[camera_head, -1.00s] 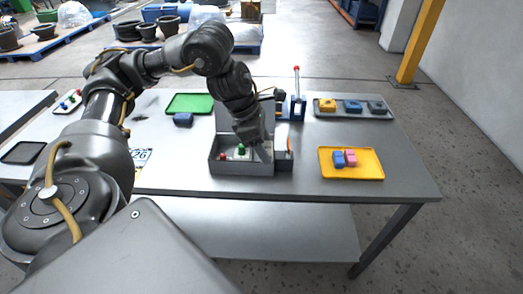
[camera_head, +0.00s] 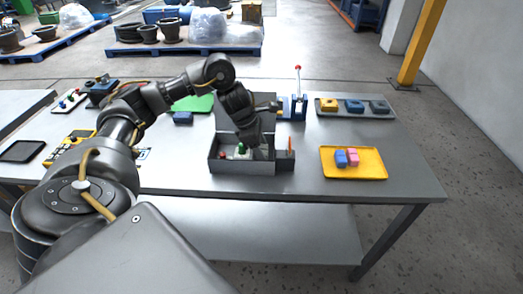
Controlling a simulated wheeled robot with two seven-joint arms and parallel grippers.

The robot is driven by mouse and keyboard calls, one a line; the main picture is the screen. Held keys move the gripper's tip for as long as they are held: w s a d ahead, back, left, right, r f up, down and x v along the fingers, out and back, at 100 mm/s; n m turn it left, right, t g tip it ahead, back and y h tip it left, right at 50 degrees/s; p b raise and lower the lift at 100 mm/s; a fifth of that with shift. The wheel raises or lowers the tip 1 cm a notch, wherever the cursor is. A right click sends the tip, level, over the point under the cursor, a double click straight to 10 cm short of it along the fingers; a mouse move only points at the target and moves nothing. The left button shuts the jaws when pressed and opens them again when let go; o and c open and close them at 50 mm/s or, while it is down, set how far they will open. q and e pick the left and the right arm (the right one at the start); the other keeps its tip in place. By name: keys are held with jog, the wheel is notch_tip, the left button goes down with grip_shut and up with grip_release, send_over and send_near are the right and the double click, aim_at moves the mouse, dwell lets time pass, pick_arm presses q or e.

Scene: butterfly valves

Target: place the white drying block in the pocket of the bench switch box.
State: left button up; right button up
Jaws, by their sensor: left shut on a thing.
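The bench switch box (camera_head: 240,168) is a grey open box near the table's front edge, with its lid raised behind it. A green knob (camera_head: 241,148) and a red button (camera_head: 222,156) show inside it. My left gripper (camera_head: 257,150) points down into the right half of the box and is shut on the white drying block (camera_head: 262,154). Only a small pale patch of the block shows below the fingers. The pocket is hidden by the gripper and box walls, so I cannot tell whether the block touches its floor. My right gripper is out of view.
A small grey holder with an orange piece (camera_head: 290,145) adjoins the box's right side. A yellow tray (camera_head: 370,165) holds a blue and a pink block. A grey tray (camera_head: 385,112) carries several coloured blocks. A red-tipped lever (camera_head: 298,85) stands behind the box.

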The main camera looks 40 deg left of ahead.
pick_arm(q)
jog(key=shift+f, duration=0.35)
jog(key=shift+f, duration=0.2)
jog(key=o, duration=1)
jog(key=shift+r, duration=0.1)
